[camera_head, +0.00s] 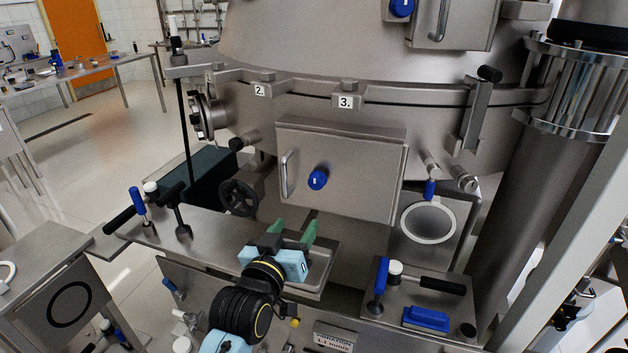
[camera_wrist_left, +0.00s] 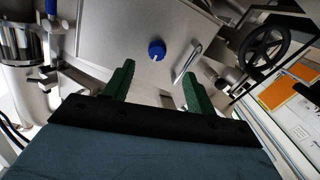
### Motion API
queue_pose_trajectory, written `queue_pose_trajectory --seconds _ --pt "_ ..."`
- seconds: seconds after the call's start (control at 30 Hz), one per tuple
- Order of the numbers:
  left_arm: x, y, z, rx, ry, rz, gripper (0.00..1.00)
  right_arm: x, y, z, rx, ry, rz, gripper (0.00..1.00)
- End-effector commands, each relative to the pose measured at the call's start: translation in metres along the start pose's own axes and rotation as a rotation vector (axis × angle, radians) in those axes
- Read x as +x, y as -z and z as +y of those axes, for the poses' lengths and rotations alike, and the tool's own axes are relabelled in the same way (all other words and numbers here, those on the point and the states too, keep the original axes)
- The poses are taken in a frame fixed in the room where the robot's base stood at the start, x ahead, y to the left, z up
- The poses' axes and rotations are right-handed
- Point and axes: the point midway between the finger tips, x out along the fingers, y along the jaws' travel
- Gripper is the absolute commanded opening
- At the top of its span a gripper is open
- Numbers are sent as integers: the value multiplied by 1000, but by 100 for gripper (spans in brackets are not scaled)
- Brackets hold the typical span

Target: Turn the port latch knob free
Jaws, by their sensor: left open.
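A blue round port latch knob (camera_head: 318,180) sits on the front of a steel port door (camera_head: 360,190) in the middle of the head view. The knob also shows in the left wrist view (camera_wrist_left: 156,50), ahead of and between my fingers. My left gripper (camera_head: 293,232) is open and empty, with green fingers pointing toward the door, below and short of the knob. It touches nothing that I can see. Its fingers also show in the left wrist view (camera_wrist_left: 158,85). A second blue knob (camera_head: 401,7) is on an upper door. My right gripper is not in view.
A curved handle (camera_head: 288,174) is left of the knob on the door. A black handwheel (camera_head: 238,198) stands left of the door. A steel tray (camera_head: 318,283) lies under my gripper. Blue-handled levers (camera_head: 381,277) and a blue block (camera_head: 426,318) are at the lower right.

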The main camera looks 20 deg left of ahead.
Motion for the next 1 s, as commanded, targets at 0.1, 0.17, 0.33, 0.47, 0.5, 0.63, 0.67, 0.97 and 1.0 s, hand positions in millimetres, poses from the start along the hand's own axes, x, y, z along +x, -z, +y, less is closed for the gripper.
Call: queue_pose_trajectory --seconds 0.1,0.17,0.33,0.47,0.5,0.63,0.67,0.97,1.0 --pt "2 17 1 -6 1 29 56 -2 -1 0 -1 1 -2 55" --pt "7 18 1 -7 0 33 56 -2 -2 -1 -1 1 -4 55" --pt "35 19 2 -6 0 33 56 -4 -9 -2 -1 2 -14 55" --pt "62 20 1 -6 0 31 56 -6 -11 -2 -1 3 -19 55" --pt "69 20 1 -6 0 31 56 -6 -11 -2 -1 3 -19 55" --pt "93 20 2 -5 0 30 56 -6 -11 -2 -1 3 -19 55" --pt "98 20 2 -5 -1 31 56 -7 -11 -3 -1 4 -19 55" --pt "128 20 1 -6 0 30 56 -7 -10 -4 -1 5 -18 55" --pt "129 20 1 -6 0 31 56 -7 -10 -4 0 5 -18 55"
